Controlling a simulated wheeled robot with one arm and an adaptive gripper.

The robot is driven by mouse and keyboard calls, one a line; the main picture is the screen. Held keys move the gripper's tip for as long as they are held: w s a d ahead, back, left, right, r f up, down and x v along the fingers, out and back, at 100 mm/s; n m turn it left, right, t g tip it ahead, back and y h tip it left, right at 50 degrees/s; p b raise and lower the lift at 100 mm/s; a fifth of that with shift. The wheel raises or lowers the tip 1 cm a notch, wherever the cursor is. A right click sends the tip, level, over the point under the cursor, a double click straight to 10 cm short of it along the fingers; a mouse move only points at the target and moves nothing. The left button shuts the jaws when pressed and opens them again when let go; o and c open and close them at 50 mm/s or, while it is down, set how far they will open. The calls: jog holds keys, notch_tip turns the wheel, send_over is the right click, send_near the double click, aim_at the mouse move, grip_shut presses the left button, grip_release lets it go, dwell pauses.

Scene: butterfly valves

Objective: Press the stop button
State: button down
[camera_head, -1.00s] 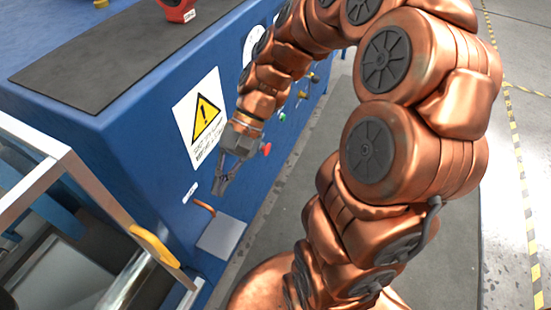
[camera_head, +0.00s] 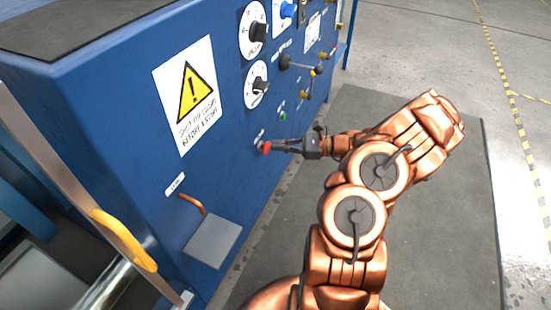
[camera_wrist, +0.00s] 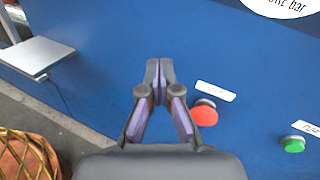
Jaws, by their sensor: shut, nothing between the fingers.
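The red button (camera_head: 264,148), which appears to be the stop button, sits on the blue machine panel (camera_head: 140,165). In the wrist view the red button (camera_wrist: 205,116) is right of my fingers, below a small white label (camera_wrist: 216,91) too blurred to read surely. My gripper (camera_head: 275,146) is shut and empty, its fingertips close to the red button in the head view. In the wrist view my gripper's tips (camera_wrist: 160,70) point at bare blue panel, left of and above the button. I cannot tell whether they touch the panel.
A green button (camera_head: 283,115) is near the red one. Dials (camera_head: 257,85) and a lever (camera_head: 300,64) are higher on the panel. A grey pedal plate (camera_head: 212,241) juts out low. A yellow-handled rail (camera_head: 125,240) stands left. The dark floor mat (camera_head: 430,210) is clear at right.

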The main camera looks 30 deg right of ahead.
aim_at(268, 148)
jog(key=s+d+f+m+t+h+b, duration=0.2)
jog(key=d+f+m, duration=0.4)
jog(key=d+f, duration=0.5)
jog(key=s+t+h, duration=0.1)
jog(key=t+h, duration=0.1)
jog(key=shift+s+d+f+m+t+h+b, duration=0.3)
jog(key=shift+s+f, duration=0.05)
jog(key=b+x, duration=0.3)
jog(key=x, duration=1.1)
jog(key=shift+r, duration=0.1)
